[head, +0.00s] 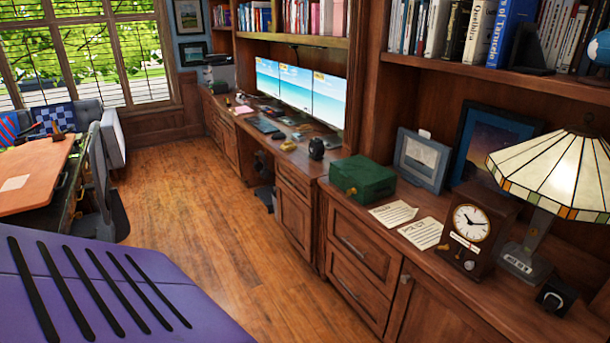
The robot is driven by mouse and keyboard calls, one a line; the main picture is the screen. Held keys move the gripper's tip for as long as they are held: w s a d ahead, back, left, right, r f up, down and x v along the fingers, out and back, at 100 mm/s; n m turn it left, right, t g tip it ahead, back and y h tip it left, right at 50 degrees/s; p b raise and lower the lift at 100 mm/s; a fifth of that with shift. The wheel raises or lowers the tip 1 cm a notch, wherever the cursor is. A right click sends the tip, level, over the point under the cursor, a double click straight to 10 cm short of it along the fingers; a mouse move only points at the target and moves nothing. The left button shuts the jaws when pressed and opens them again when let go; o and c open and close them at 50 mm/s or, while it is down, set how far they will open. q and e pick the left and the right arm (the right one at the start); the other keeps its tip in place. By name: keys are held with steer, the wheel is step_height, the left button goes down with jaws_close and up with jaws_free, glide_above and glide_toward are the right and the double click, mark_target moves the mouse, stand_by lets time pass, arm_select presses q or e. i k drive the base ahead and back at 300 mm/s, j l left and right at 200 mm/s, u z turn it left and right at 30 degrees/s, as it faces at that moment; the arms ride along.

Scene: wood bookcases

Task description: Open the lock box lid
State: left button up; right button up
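The lock box appears to be the green box (362,178) on the wooden counter, right of the middle in the head view. Its lid looks closed. A small brass-coloured piece shows low on its front left side. Neither my left nor my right gripper shows in this view.
Papers (393,213), a wooden clock (468,236), a stained-glass lamp (555,175) and a framed picture (421,158) stand or lie right of the box on the counter. Monitors (300,88) stand farther back. The wood floor (200,195) is open; a table (38,173) and chairs stand left.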

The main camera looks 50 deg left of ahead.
mark_target(367, 173)
steer(key=u, duration=1.25)
steer(key=i+j+z, duration=0.1)
steer(key=i+j, duration=0.15)
steer(key=i, duration=0.25)
steer(key=i+j+z, duration=0.1)
steer(key=i+j, duration=0.15)
steer(key=i, duration=0.25)
steer(key=i+j+z, duration=0.1)
steer(key=i+j, duration=0.2)
steer(key=i, duration=0.2)
